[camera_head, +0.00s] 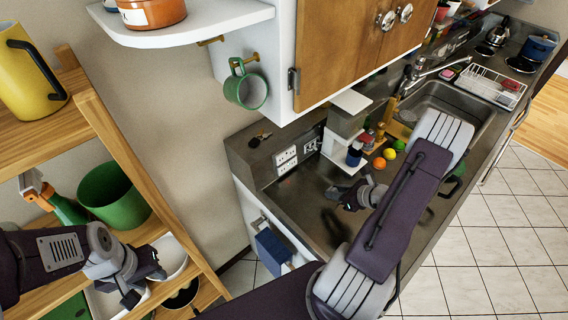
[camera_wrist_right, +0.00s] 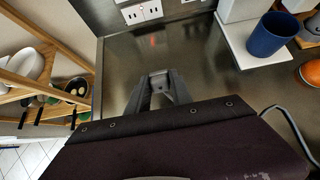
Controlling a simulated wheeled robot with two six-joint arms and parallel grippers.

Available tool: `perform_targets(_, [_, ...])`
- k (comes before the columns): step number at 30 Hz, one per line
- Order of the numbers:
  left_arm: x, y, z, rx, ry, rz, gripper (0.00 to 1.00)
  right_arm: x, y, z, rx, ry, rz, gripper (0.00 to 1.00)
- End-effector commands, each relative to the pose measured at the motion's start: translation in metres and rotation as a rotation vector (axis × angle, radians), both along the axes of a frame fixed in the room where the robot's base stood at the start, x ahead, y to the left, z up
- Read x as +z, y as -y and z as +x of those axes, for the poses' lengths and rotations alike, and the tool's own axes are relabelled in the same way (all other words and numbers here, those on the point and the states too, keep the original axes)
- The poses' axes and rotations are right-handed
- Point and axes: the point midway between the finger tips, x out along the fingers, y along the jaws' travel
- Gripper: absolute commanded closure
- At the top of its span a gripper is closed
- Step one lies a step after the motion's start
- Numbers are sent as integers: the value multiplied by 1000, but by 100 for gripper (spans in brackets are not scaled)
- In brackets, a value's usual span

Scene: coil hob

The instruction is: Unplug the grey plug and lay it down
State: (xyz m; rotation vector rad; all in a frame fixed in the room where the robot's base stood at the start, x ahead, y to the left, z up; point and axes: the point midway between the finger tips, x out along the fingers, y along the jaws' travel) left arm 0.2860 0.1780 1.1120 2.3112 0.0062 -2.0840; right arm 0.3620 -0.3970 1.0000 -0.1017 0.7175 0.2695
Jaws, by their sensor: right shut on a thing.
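My right gripper (camera_head: 347,195) is low over the steel counter, in front of the wall sockets (camera_head: 286,158). In the right wrist view the right gripper (camera_wrist_right: 160,92) is shut on a small grey piece, the grey plug (camera_wrist_right: 158,84), mostly hidden by the fingers. The plug is apart from the sockets (camera_wrist_right: 141,12), where no plug shows in the visible outlets. I cannot tell whether it touches the counter. My left gripper (camera_head: 143,283) is by the wooden shelf on the left, its fingers apart and empty.
The steel counter (camera_wrist_right: 120,62) is bare around the right gripper. A blue cup (camera_wrist_right: 272,35) on a white base stands right, with an orange ball (camera_wrist_right: 311,72) nearby. A green mug (camera_head: 246,90) hangs above the counter.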

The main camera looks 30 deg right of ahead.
Motion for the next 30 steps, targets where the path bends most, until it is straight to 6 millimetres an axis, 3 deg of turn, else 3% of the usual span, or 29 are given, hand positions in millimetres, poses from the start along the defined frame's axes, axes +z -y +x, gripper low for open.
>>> perform_targets(30, [-32,0,0,0,0,0,64,-32,0,0,0,0,0,100])
